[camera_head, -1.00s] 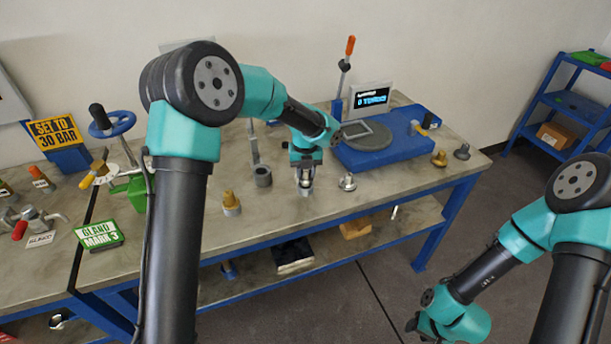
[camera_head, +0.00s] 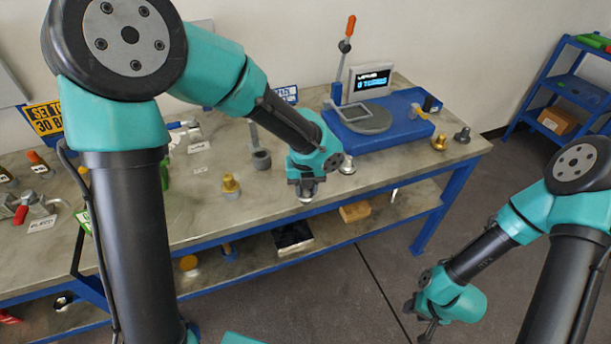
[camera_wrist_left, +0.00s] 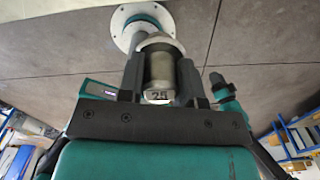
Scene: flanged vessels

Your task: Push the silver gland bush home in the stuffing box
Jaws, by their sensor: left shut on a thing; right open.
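My left gripper (camera_head: 306,192) is shut on a silver piece (camera_wrist_left: 160,70), seen closely in the left wrist view between the two fingers. In the head view the gripper hangs at the bench's front edge, mostly hiding the piece. A grey hollow cup (camera_head: 261,160) stands on the bench to its left; I cannot tell whether it is the stuffing box. Another silver flanged piece (camera_head: 346,165) stands just right of the gripper, partly covered. My right gripper (camera_head: 425,328) is open, low at the lower right, away from the bench.
A brass piece on a grey base (camera_head: 231,187) stands left of the cup. A blue press (camera_head: 377,132) with an orange-handled lever and display (camera_head: 371,81) is behind. Brass (camera_head: 440,143) and dark (camera_head: 462,135) pieces stand at right. Free bench top (camera_head: 405,170) lies between.

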